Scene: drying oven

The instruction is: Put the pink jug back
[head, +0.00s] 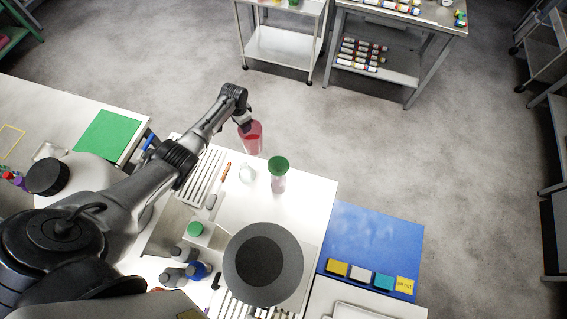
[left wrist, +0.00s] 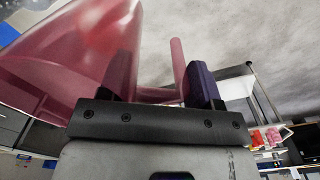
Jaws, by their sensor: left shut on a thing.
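The pink jug (head: 252,139) is a translucent pink-red vessel. In the head view it shows at the far edge of the white worktop (head: 310,200); I cannot tell its height above it. My left gripper (head: 245,123) reaches it from above and is shut on it. In the left wrist view the jug body (left wrist: 65,60) fills the upper left and looks tilted. Its handle (left wrist: 178,65) stands between the fingers of my left gripper (left wrist: 160,92). My right gripper is not in view.
A green-topped bottle (head: 278,175) and a small clear glass vessel (head: 246,173) stand near the jug. A blue mat (head: 375,240) lies right. Open floor lies beyond the worktop.

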